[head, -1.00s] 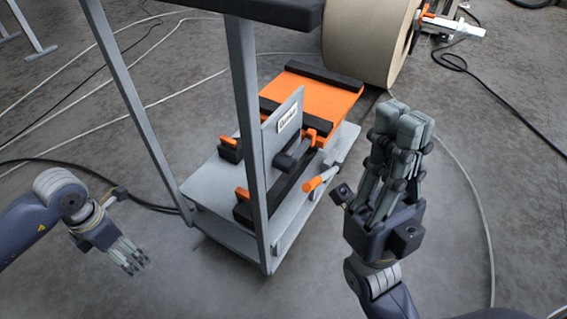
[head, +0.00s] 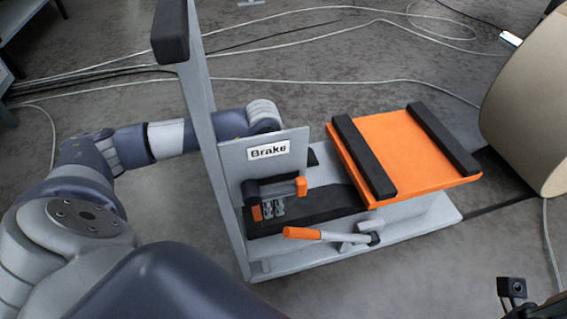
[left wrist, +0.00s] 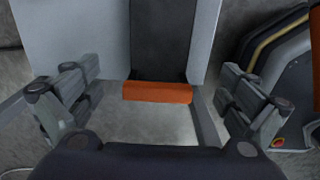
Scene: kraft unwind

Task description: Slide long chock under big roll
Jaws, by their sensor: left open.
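The big roll (head: 532,105) is tan and stands at the right edge of the head view. A black bar with an orange end, which looks like the long chock (head: 325,208), lies on the low grey cart base. In the left wrist view a black bar with an orange end (left wrist: 157,92) lies straight ahead between my fingers. My left gripper (left wrist: 158,75) is open, its fingers apart on either side of that end and not closed on it. My right gripper's fingers are out of view.
The Brake plate (head: 265,165) and grey upright post (head: 200,90) stand close to my left arm. An orange platform (head: 405,150) with two black strips lies between plate and roll. An orange-handled lever (head: 305,234) sticks out in front. Cables (head: 330,80) cross the floor behind.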

